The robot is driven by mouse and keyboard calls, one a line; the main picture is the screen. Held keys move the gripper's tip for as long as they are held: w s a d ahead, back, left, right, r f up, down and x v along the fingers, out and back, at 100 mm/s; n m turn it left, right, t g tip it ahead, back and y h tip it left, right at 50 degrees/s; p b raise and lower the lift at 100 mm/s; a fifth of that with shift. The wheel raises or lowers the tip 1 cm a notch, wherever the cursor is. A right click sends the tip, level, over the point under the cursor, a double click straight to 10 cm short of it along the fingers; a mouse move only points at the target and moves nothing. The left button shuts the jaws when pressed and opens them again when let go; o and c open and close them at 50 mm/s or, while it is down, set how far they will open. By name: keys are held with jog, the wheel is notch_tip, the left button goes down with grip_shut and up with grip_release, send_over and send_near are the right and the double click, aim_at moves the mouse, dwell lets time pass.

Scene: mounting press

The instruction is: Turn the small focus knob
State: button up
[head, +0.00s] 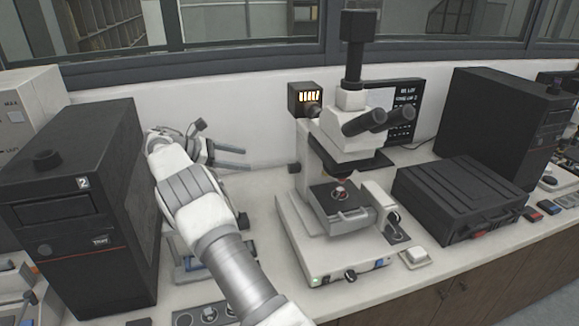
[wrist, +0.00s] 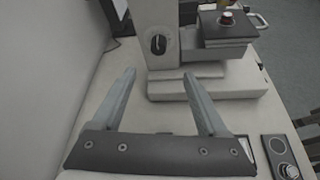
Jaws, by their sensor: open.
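A white microscope (head: 322,150) with black eyepieces stands on the bench right of my gripper in the head view. A dark focus knob (head: 294,168) sticks out from the left side of its column. In the wrist view the knob (wrist: 158,44) shows nearly face-on, with a pale pointer mark and a ring of marks around it. My gripper (head: 247,159) is open and empty, left of the knob and apart from it. In the wrist view the fingertips (wrist: 159,73) are spread to either side below the knob. I cannot make out separate large and small knobs.
A black computer tower (head: 75,215) stands at the left, close to my arm. The microscope's stage (head: 338,200) and a black case (head: 462,200) lie to the right. A black lamp box (head: 304,98) sits above the knob. The white wall runs close behind.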

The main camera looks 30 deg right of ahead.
aim_at(289, 167)
jog(key=p+x, duration=0.1)
jog(key=x, duration=1.6)
jog(key=shift+w+d+f, duration=0.15)
jog(key=shift+d, duration=0.1)
grip_shut()
jog(key=shift+b, duration=0.4)
